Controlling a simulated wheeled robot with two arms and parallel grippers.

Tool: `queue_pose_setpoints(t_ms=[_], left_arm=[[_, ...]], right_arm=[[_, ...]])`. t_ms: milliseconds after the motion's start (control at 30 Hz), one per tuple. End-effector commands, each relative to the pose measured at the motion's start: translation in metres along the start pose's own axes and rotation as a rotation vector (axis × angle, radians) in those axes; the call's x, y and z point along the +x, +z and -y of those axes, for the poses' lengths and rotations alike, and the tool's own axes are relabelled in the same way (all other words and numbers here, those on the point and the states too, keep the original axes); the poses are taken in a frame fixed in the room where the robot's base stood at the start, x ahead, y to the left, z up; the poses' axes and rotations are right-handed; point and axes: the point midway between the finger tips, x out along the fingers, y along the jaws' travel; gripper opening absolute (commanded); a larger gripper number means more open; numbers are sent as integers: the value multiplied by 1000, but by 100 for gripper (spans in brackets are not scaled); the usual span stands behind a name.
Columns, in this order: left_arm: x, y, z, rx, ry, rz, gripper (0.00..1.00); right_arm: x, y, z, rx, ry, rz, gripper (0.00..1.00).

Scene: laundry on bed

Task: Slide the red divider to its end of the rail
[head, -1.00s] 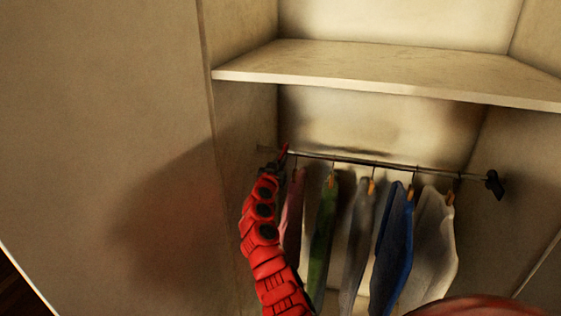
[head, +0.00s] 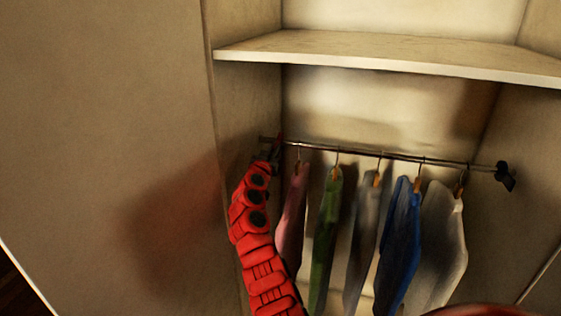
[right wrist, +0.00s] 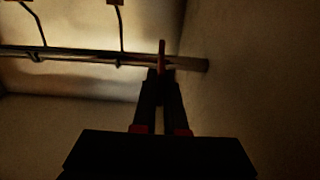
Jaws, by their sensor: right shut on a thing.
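The red divider (head: 279,139) is a thin upright piece on the metal rail (head: 400,156), near the rail's left end. In the right wrist view the divider (right wrist: 161,52) stands across the rail, with a short bare stretch of rail between it and the side wall. My right gripper (head: 272,153) is at the rail, shut on the divider's lower part. In the right wrist view its fingers (right wrist: 160,80) close around it from below. My left gripper is not in view.
Pink (head: 291,215), green (head: 325,235), grey (head: 362,240), blue (head: 400,235) and whitish (head: 440,240) garments hang right of the divider. A dark bracket (head: 505,175) is at the rail's right end. A shelf (head: 390,55) spans above. The left side wall (head: 245,115) is close to my gripper.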

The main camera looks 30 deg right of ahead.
Motion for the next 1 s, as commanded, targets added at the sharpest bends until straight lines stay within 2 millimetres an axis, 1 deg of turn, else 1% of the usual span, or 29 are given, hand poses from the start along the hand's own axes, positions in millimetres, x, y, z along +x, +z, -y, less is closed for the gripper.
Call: queue_pose_setpoints(t_ms=[33, 67, 367, 400, 567, 867, 1000], left_arm=[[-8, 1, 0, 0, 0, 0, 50], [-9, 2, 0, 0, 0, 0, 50], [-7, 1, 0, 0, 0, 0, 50], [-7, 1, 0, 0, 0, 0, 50], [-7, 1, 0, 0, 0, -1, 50], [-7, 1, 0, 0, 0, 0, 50], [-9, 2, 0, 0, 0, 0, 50]], right_arm=[[0, 5, 3, 1, -1, 3, 0], [0, 4, 4, 1, -1, 3, 0], [-1, 1, 5, 0, -1, 4, 0], [-1, 1, 5, 0, -1, 5, 11], [-1, 0, 5, 0, -1, 4, 40], [-1, 0, 5, 0, -1, 3, 40], [-6, 0, 5, 0, 0, -1, 40]])
